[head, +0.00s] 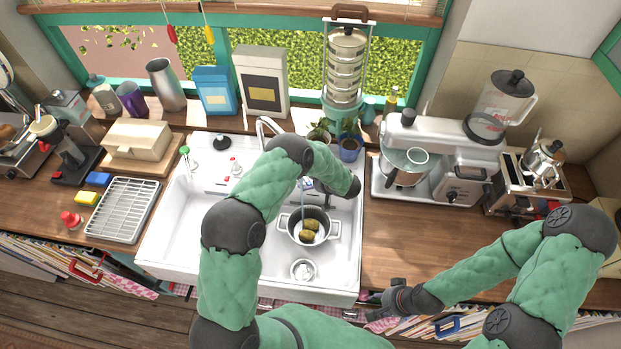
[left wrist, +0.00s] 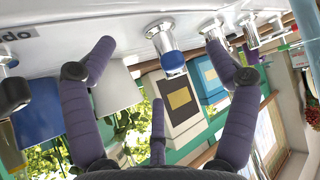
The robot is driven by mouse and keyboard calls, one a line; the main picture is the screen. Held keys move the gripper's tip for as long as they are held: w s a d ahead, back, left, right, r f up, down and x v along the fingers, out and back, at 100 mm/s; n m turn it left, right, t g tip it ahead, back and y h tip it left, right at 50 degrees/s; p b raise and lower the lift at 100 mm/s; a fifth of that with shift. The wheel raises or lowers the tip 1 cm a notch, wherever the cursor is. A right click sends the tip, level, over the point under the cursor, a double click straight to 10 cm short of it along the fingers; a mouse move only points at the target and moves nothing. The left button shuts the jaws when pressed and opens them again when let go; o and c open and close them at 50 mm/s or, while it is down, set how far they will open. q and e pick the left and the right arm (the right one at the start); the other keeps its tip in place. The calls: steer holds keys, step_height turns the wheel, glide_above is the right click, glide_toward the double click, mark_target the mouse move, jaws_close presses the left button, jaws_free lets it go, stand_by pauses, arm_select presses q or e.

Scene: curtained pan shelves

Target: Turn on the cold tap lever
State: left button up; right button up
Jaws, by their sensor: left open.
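The cold tap lever (left wrist: 172,62) is a chrome fitting with a blue cap in the left wrist view. In the head view its blue part (head: 308,184) shows at the sink's back, partly behind my left arm. My left gripper (left wrist: 158,44) is open, with one finger on each side of the blue-capped fitting and visible gaps beside it. In the head view this gripper (head: 320,194) is largely hidden under my forearm. A pot (head: 334,231) holding potatoes stands in the sink (head: 180,245). My right gripper (head: 382,304) appears open and empty near the counter's front edge.
A chrome spout (head: 262,124) arches behind my left arm. A red-marked tap (head: 228,179) is to the left. Potted plants (head: 349,148) stand behind the sink, a drying rack (head: 120,210) to its left.

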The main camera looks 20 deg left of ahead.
arm_select(q)
steer(key=shift+s+d+r, duration=0.1)
steer(key=shift+d+r, duration=0.05)
steer(key=shift+r, duration=0.05)
stand_by(0.3)
steer(key=p+v, duration=0.3)
steer(key=v, duration=0.2)
steer(key=shift+s+d+r, duration=0.2)
steer(key=shift+d+r, duration=0.05)
steer(key=shift+f, duration=0.1)
stand_by(0.6)
